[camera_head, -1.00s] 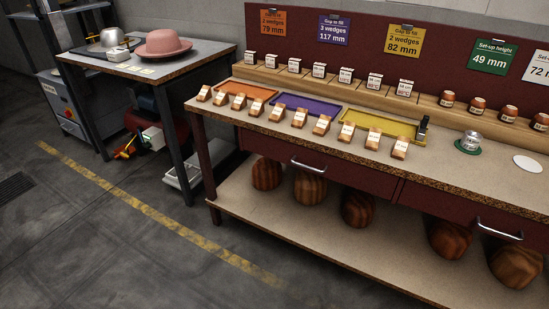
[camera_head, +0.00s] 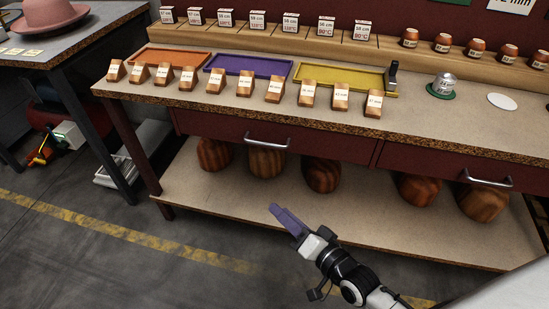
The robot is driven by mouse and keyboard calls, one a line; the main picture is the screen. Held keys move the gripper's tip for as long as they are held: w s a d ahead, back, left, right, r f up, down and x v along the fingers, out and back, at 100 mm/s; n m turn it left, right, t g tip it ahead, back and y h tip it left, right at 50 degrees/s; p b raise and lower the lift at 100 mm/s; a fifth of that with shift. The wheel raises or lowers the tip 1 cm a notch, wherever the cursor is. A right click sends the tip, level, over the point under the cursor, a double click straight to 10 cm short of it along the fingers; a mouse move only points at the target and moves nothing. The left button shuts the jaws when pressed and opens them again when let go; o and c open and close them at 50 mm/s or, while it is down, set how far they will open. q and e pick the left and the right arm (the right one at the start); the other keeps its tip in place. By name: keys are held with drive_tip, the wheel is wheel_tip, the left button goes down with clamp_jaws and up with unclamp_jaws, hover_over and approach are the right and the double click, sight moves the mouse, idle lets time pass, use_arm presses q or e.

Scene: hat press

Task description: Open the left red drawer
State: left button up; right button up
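The left red drawer (camera_head: 215,125) is a dark red panel under the workbench top in the head view. It looks shut, its front in line with the bench frame. Its silver bar handle (camera_head: 266,143) is unobstructed. My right gripper (camera_head: 284,217) has purple fingers and comes in from the bottom right. In the picture it lies below the handle, apart from it, in front of the lower shelf's edge. The fingers overlap from this angle, so their opening is unclear. My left gripper is out of view.
A second red drawer (camera_head: 430,160) with a silver handle (camera_head: 487,182) is to the right. Wooden hat blocks (camera_head: 322,175) stand on the lower shelf (camera_head: 370,212). Small wooden wedges (camera_head: 245,80) line the bench top (camera_head: 430,117). A side table (camera_head: 75,48) with a pink hat stands left.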

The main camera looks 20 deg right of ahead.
drive_tip(key=w+d+r+m+t+b, duration=0.1)
drive_tip(key=w+r+m+t, duration=0.1)
drive_tip(key=w, duration=0.6)
drive_tip(key=w+d+r+m+t+b, duration=0.1)
drive_tip(key=w+r+m, duration=0.3)
drive_tip(key=w, duration=0.5)
drive_tip(key=shift+d+m+t+b, duration=0.3)
drive_tip(key=shift+t+b, duration=0.2)
drive_tip(key=shift+b, duration=0.3)
drive_tip(key=shift+w, duration=0.1)
drive_tip(key=shift+c, duration=0.3)
clamp_jaws()
